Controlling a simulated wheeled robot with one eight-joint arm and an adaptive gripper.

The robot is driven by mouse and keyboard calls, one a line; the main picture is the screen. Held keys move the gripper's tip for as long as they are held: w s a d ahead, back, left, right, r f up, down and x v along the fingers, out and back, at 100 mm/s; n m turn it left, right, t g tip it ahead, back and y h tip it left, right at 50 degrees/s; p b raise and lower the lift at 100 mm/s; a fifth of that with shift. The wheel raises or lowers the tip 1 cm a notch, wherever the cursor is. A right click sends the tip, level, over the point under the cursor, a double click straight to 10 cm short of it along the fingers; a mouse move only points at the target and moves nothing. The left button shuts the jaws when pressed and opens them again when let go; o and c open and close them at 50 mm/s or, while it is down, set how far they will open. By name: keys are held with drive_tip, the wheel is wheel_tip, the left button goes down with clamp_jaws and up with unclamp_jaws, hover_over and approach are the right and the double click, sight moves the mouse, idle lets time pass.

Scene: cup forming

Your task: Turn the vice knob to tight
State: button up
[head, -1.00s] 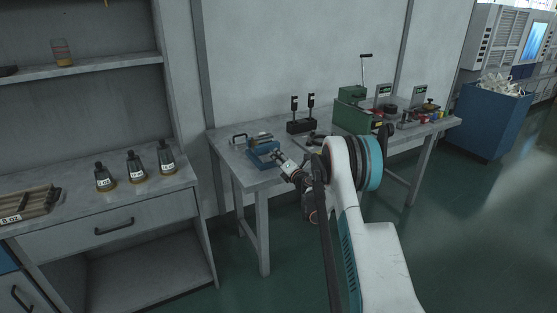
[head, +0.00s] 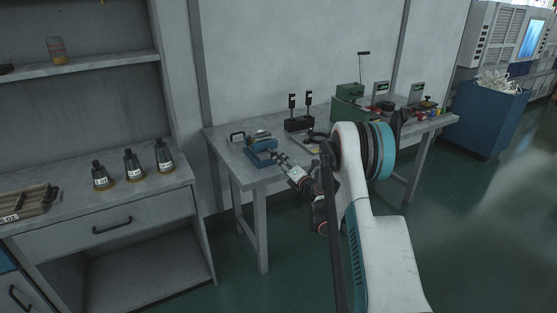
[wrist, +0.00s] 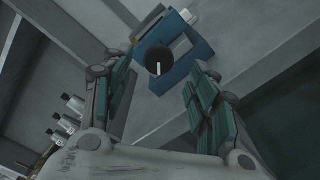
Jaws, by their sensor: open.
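The vice (head: 262,153) is a blue block on the near left part of the grey table, and it also shows in the wrist view (wrist: 178,78). Its knob (wrist: 158,60) is a dark round piece with a white line mark, seen in the wrist view between and beyond my fingertips. My gripper (head: 281,158) is in front of the vice, pointing at it. In the wrist view my gripper (wrist: 162,80) has its two green-padded fingers spread, with nothing between the pads. The fingers appear apart from the knob. In the head view the knob is too small to make out.
The table (head: 222,149) also carries a black two-post stand (head: 299,122) and a green machine (head: 346,108) with a lever. Several labelled flasks (head: 132,166) stand on the left cabinet. A blue bin (head: 487,120) stands at the right.

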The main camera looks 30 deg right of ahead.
drive_tip(key=s, duration=0.5)
drive_tip(key=shift+s, duration=0.2)
